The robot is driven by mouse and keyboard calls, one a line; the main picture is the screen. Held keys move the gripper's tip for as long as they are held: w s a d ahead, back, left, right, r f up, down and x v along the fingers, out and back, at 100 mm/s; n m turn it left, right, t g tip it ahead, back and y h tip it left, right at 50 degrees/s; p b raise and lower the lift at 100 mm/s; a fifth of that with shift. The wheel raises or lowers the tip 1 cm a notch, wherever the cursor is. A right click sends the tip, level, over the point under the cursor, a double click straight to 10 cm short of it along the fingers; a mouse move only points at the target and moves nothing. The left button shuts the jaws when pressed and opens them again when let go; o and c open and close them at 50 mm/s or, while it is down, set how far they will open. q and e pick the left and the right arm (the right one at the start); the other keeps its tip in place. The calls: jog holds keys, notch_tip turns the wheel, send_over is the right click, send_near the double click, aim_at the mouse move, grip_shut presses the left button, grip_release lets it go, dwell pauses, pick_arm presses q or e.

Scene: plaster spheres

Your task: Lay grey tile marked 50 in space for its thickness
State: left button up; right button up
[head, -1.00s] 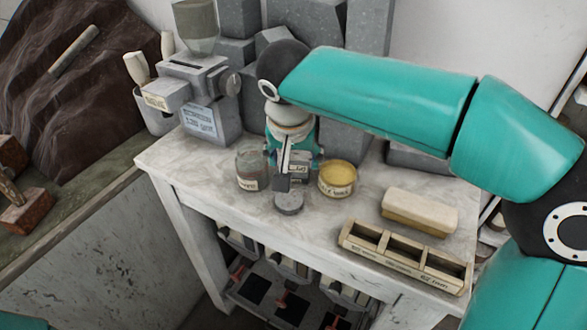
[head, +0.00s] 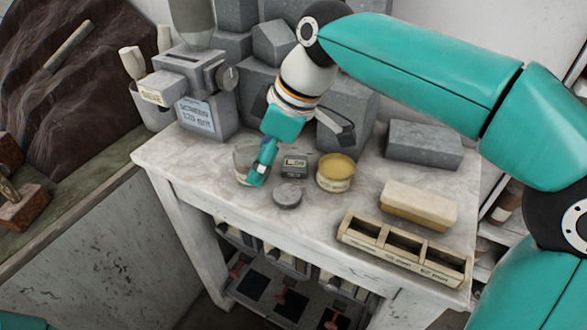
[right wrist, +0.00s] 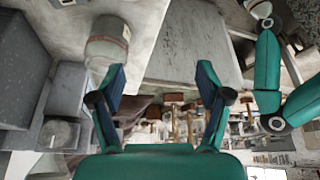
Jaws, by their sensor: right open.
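A small grey tile (head: 294,165) with a dark-lettered label, seemingly ending in 50, stands on the white marble-topped table. A round grey disc (head: 288,195) lies just in front of it. A wooden tray (head: 402,262) with three compartments and labelled front lies near the table's front right edge; its compartments look empty and its labels are too small to read surely. My right gripper (head: 304,157) is open and tilted above the tile, one finger in front of the glass jar. In the right wrist view its fingers (right wrist: 162,80) are spread with nothing between them. My left gripper is not seen.
The glass jar (head: 243,160) and a yellow-filled jar (head: 336,173) flank the tile. A cream-topped block (head: 418,207) lies behind the tray. Grey blocks (head: 425,143) and a grey machine (head: 205,95) stand at the back.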

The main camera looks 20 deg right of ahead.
jog(key=w+d+n+t+y+b, duration=0.1)
jog(key=w+d+t+y+b, duration=0.15)
jog(key=d, duration=0.45)
jog(key=m, duration=0.2)
send_near(297, 164)
jog(key=v, duration=0.2)
jog(key=shift+s+r+b, duration=0.2)
jog(key=shift+s+b, duration=0.2)
jog(key=shift+w+f, duration=0.15)
jog(key=shift+f, duration=0.15)
jog(key=x, duration=0.5)
jog(key=shift+w+a+f, duration=0.2)
jog(key=shift+w, duration=0.05)
jog(key=shift+w+a+f+p, duration=0.3)
jog(key=shift+f+p, duration=0.05)
jog(key=shift+p, duration=0.05)
jog(key=x, duration=0.4)
jog(key=shift+w+f+p, duration=0.1)
jog(key=shift+w+p, duration=0.05)
jog(key=shift+p, duration=0.25)
jog(key=c, duration=1.3)
